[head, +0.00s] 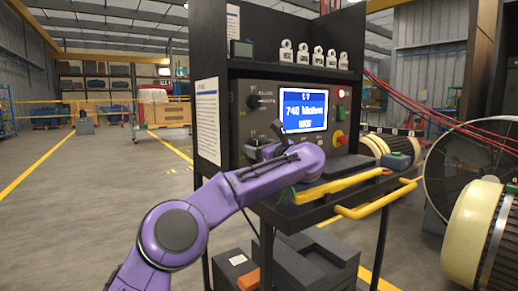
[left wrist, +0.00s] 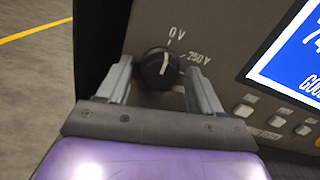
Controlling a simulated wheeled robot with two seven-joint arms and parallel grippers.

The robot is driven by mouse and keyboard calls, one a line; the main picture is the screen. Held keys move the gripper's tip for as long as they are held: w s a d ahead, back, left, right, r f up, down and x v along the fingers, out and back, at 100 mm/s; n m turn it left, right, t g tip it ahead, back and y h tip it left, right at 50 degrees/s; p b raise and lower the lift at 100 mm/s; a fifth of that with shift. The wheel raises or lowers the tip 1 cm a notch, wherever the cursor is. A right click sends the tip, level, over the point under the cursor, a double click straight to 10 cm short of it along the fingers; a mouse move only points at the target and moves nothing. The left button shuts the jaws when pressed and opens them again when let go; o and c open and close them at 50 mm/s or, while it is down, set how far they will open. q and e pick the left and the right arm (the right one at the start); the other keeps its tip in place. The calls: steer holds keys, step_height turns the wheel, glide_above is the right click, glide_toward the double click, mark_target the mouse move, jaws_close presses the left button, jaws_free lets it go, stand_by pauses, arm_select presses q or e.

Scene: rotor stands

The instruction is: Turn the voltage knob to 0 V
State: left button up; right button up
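The voltage knob (left wrist: 158,66) is black and round with a white pointer line, set in the grey panel with "0 V" and "250 V" printed around it. Its pointer leans slightly right of upward; I cannot tell exactly which mark it meets. My left gripper (left wrist: 159,72) is open, with one finger to each side of the knob and a visible gap at both. In the head view my left gripper (head: 268,140) is by the lower left of the panel, and the knob is mostly hidden there. My right gripper is not in view.
A blue screen (head: 304,110) sits right of the knob, with several small buttons (left wrist: 260,116) beneath. Another black knob (head: 254,101) is higher on the panel. A red button (head: 339,134) lies right of the screen. A yellow handle (head: 376,200) runs along the cart's front.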

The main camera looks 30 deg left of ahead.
arm_select(q)
steer(key=v, duration=1)
steer(key=shift+s+d+f, duration=0.1)
steer(key=shift+s+d, duration=0.05)
steer(key=shift+d, duration=0.1)
